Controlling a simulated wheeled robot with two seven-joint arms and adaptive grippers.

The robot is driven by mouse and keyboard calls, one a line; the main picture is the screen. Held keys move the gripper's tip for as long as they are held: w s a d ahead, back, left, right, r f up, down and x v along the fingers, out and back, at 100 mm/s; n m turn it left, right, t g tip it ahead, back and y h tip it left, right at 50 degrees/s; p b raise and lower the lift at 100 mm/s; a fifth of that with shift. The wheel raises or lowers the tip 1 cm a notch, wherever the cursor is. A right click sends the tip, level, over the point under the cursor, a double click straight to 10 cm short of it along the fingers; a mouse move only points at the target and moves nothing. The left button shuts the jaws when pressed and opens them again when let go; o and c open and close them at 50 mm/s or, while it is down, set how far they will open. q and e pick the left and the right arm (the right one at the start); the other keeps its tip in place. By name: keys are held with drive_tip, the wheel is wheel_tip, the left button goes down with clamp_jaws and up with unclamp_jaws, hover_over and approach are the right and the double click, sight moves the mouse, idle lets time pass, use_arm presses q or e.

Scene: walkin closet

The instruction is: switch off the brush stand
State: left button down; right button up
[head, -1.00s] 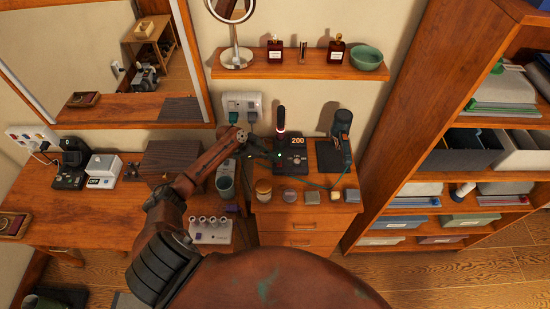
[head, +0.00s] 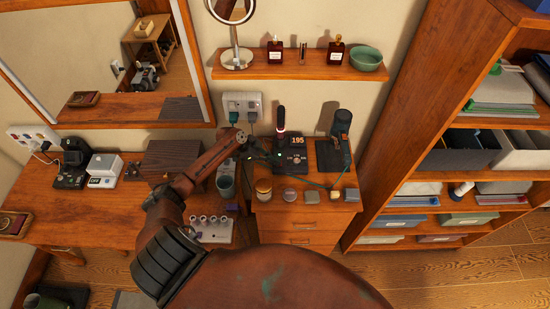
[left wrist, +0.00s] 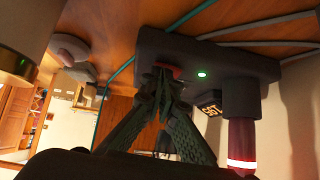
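The brush stand (head: 290,165) is a dark base on the drawer unit, with an orange display (head: 298,141) reading 195. A brush (head: 281,120) with a dark handle and red lower part stands upright at its back. In the left wrist view the stand (left wrist: 225,65) shows a lit green light (left wrist: 202,74), a red switch (left wrist: 168,70) and the brush's glowing ring (left wrist: 242,164). My left gripper (left wrist: 163,80) has its fingertips together at the red switch, partly covering it; I cannot tell if it is pressed. In the head view this gripper (head: 262,153) is at the stand's left side. My right gripper is not in view.
A dark hair tool on a stand (head: 341,133) is to the right. Small jars (head: 264,190) and blocks line the front edge. A grey-green cup (head: 225,180) stands left, below a wall socket (head: 243,105). A shelf (head: 300,72) with bottles hangs above.

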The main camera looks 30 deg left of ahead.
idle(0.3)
use_arm(q)
drive_tip(key=shift+r, duration=0.35)
drive_tip(key=r+p, duration=0.1)
drive_tip(key=r, duration=0.1)
drive_tip(key=r+p, duration=0.2)
drive_tip(key=shift+s+d+r, duration=0.1)
drive_tip(key=shift+s+d, duration=0.1)
drive_tip(key=b+v, duration=0.3)
drive_tip(key=v, duration=0.6)
drive_tip(key=shift+s+a, duration=0.25)
drive_tip(key=shift+s, duration=0.1)
drive_tip(key=shift+f, duration=0.25)
